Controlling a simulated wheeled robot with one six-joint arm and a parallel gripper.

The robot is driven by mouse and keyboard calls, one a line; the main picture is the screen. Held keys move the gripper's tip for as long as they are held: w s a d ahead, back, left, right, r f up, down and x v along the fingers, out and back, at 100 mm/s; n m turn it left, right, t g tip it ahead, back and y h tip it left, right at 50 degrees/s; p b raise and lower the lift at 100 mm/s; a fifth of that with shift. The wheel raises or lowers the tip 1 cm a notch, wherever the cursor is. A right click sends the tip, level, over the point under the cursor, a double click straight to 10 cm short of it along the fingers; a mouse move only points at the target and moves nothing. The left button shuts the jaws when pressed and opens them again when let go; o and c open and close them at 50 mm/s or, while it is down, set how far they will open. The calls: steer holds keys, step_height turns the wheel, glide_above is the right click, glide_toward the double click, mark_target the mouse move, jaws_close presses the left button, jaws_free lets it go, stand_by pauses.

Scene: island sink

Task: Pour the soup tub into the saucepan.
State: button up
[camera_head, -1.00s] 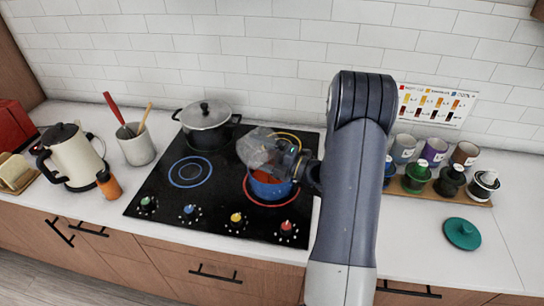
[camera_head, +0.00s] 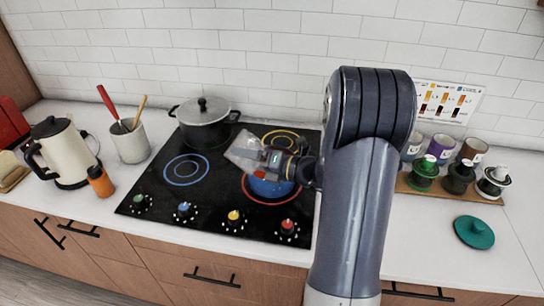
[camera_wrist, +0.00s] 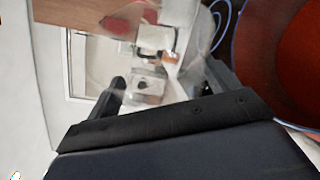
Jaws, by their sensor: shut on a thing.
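My gripper (camera_head: 274,160) is shut on the clear soup tub (camera_head: 246,150), which is tilted above and to the left of the blue saucepan (camera_head: 266,187). The saucepan stands on the red-ringed burner, and my gripper hides much of its opening. In the wrist view, the see-through tub (camera_wrist: 172,42) is between my fingers (camera_wrist: 165,85). The saucepan's orange-red contents (camera_wrist: 306,45) show at the right edge. The tub looks mostly clear; I cannot tell how much soup is in it.
The black cooktop (camera_head: 150,190) also bears a lidded grey pot (camera_head: 204,125) at the back. A utensil crock (camera_head: 130,142), a kettle (camera_head: 66,155) and an orange bottle (camera_head: 100,182) stand left. Several cups and a teal lid (camera_head: 474,232) are at the right.

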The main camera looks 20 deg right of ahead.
steer(key=shift+a+f+n+h+b, duration=0.1)
steer(key=shift+f+n+h+b, duration=0.25)
steer(key=shift+f+n, duration=0.25)
steer(key=shift+r+n+p, duration=0.3)
steer(key=shift+r, duration=0.05)
steer(key=shift+s+a+f+n+h+b, duration=0.1)
steer(key=shift+f+n+h+b, duration=0.25)
steer(key=shift+n+b, duration=0.15)
steer(key=shift+s+a+f+n+h+b, duration=0.1)
steer(key=shift+f+n+h+b, duration=0.1)
steer(key=shift+f+n+b, duration=0.2)
steer(key=shift+a+r+n+h, duration=0.35)
steer(key=shift+a+n+h, duration=0.05)
steer(key=shift+a+n, duration=0.1)
steer(key=shift+s+a+f+n+h+b, duration=0.25)
steer(key=shift+a+f+n+h+b, duration=0.35)
steer(key=shift+b, duration=0.95)
steer(key=shift+s+a+f+n+h+b, duration=0.2)
steer(key=shift+a+f+n+h+b, duration=0.2)
steer(key=shift+f+n+b, duration=0.8)
steer(key=shift+s+a+f+n+h+b, duration=0.3)
steer(key=shift+a+f+h+b, duration=0.15)
steer(key=shift+b, duration=1.4)
steer(key=shift+a, duration=0.1)
